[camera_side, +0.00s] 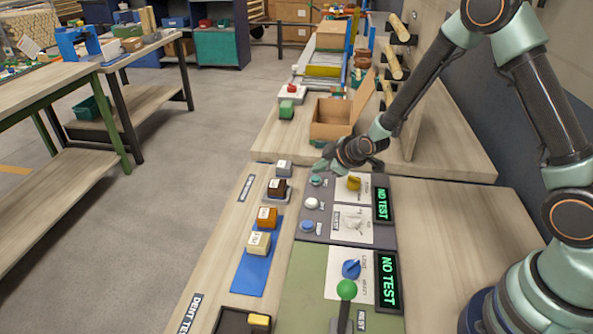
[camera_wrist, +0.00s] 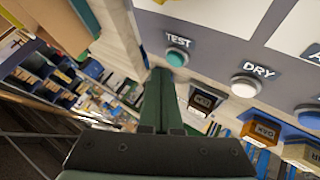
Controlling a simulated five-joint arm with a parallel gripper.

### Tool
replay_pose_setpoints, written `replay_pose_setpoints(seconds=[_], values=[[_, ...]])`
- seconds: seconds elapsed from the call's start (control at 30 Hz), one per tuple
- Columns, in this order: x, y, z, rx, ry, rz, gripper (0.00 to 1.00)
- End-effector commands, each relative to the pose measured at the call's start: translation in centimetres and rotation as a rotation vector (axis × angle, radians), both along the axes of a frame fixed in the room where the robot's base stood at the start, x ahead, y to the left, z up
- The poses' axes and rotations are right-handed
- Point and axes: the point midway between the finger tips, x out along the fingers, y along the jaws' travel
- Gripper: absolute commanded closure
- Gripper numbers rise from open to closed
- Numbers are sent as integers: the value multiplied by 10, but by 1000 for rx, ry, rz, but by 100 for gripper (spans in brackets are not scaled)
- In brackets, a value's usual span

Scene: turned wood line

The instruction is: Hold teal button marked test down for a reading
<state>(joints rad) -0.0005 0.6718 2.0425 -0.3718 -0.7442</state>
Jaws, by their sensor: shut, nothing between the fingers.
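The teal button (camera_side: 316,181) is at the far left of the grey panel. In the wrist view the teal button (camera_wrist: 177,57) sits under the label TEST. My gripper (camera_side: 318,169) is shut and empty, with its tips just above and beside the teal button in the side view. In the wrist view my shut gripper (camera_wrist: 161,74) ends just below and left of that button. I cannot tell whether the tips touch it. The grey panel's display (camera_side: 382,204) reads NO TEST in green.
A white button (camera_side: 311,203), marked DRY in the wrist view, and a blue button (camera_side: 307,226) are close by. A yellow knob (camera_side: 354,183) sits to the right. Several small blocks stand left of the panel. An open cardboard box (camera_side: 333,117) stands behind.

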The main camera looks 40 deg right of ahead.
Motion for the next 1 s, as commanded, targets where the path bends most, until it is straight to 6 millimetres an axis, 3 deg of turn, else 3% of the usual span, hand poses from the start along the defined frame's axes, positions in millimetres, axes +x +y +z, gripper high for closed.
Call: replay_pose_setpoints(seconds=[1.0], values=[[0,-1,-7,-1,1,-1,100]])
